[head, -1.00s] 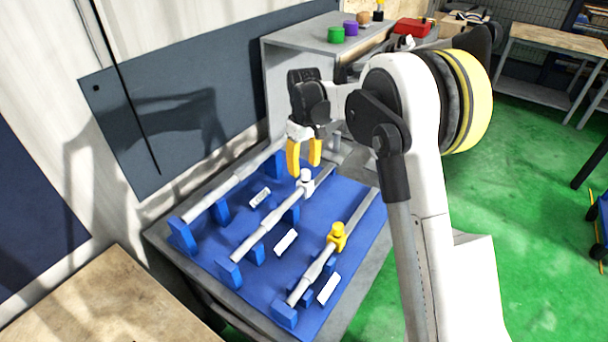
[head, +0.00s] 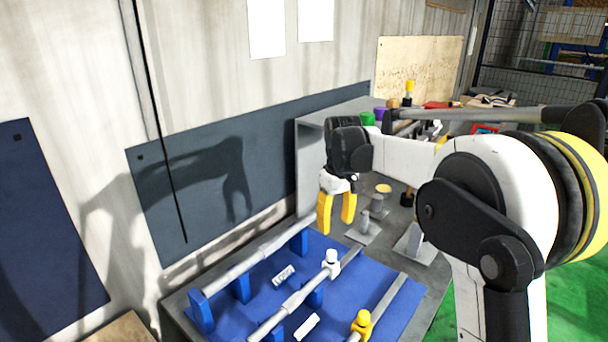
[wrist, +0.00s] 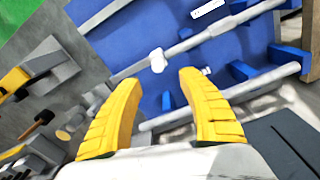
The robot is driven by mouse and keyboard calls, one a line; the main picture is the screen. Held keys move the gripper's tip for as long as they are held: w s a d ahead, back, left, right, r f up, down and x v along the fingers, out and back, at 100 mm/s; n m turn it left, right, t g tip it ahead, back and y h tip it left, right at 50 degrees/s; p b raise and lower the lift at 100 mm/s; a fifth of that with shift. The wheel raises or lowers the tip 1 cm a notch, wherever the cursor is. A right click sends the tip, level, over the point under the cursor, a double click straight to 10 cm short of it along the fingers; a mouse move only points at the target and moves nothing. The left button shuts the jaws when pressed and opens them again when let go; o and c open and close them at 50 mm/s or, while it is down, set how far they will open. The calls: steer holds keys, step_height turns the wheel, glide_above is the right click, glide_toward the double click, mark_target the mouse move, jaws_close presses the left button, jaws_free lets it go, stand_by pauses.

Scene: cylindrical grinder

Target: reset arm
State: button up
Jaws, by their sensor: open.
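My gripper (head: 336,214) has yellow fingers that stand apart with nothing between them. It hangs above the back part of the workbench, over the far edge of the blue mat. In the wrist view my gripper (wrist: 162,110) is also open and empty, with the blue mat and its shafts below. My white and black arm reaches in from the right of the head view.
Metal shafts lie on blue holders on the blue mat (head: 385,273); one carries a white fitting (head: 331,262), another a yellow fitting (head: 361,324). Metal stands (head: 363,230) are behind. A grey cabinet (head: 312,165) and wall are close by.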

steer(key=s+d+r+m+t, duration=0.2)
steer(key=s+r, duration=0.4)
steer(key=s, duration=0.3)
steer(key=s+d+f+m+t, duration=0.1)
steer(key=s+f+t, duration=0.1)
steer(key=s, duration=0.9)
steer(key=s+d+f+m+t, duration=0.2)
steer(key=s+f, duration=0.1)
steer(key=s, duration=0.8)
steer(key=shift+f+m+t+b, duration=0.15)
steer(key=shift+m+t+b, duration=0.15)
steer(key=shift+t+b, duration=0.1)
